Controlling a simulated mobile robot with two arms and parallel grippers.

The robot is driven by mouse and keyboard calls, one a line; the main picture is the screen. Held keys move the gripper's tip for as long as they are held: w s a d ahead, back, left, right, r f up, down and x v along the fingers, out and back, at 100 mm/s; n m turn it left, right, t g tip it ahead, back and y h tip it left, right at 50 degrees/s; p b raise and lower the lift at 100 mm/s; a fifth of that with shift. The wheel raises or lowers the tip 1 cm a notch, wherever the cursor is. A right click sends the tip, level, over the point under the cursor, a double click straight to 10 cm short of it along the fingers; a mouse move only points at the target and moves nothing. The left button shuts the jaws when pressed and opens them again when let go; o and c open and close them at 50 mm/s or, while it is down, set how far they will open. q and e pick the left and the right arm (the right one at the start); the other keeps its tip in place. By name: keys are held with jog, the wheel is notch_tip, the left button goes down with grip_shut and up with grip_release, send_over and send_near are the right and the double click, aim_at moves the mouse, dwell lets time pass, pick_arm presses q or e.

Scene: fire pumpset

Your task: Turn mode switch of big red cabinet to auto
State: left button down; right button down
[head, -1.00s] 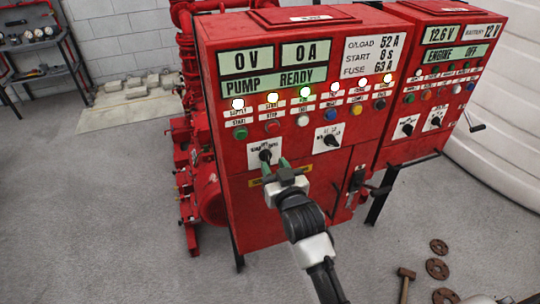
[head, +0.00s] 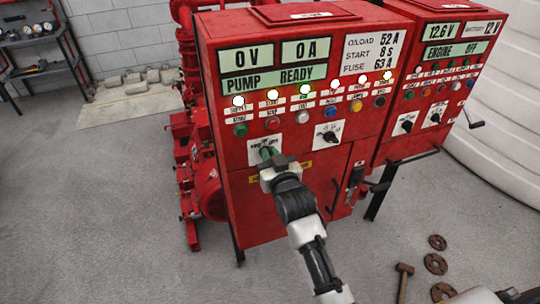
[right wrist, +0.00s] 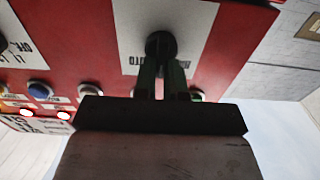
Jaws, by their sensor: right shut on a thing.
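The big red cabinet (head: 228,165) stands in the middle of the head view. Its mode switch is a black knob on a white plate (head: 289,148) at the lower left of the front panel; the gripper largely hides the knob there. In the right wrist view the black knob (right wrist: 160,44) sits on its white plate, with part of its lettering covered. My right gripper (head: 269,153) reaches up to the plate, and its green fingers (right wrist: 162,78) are shut on the knob. My left gripper is not in view.
A second black selector (head: 329,139) sits to the right on the same panel, below lamps and coloured buttons. A smaller red cabinet (head: 432,85) stands on the right. A hammer (head: 403,280) and rusty flanges (head: 436,264) lie on the floor. Red pump piping (head: 186,60) is behind left.

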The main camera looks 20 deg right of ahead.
jog(key=shift+m, duration=0.3)
jog(key=m, duration=0.1)
jog(key=m+p, duration=0.1)
jog(key=m, duration=0.1)
jog(key=shift+d+m+p, duration=0.25)
jog(key=shift+m+p, duration=0.05)
jog(key=shift+d+f+m+p, duration=0.15)
jog(key=shift+m+p, duration=0.15)
jog(key=shift+m, duration=0.9)
jog(key=shift+d+f+m+p, duration=0.15)
jog(key=shift+m+p, duration=0.15)
jog(key=shift+m, duration=0.9)
jog(key=shift+r, duration=0.1)
jog(key=c, duration=1.2)
grip_release()
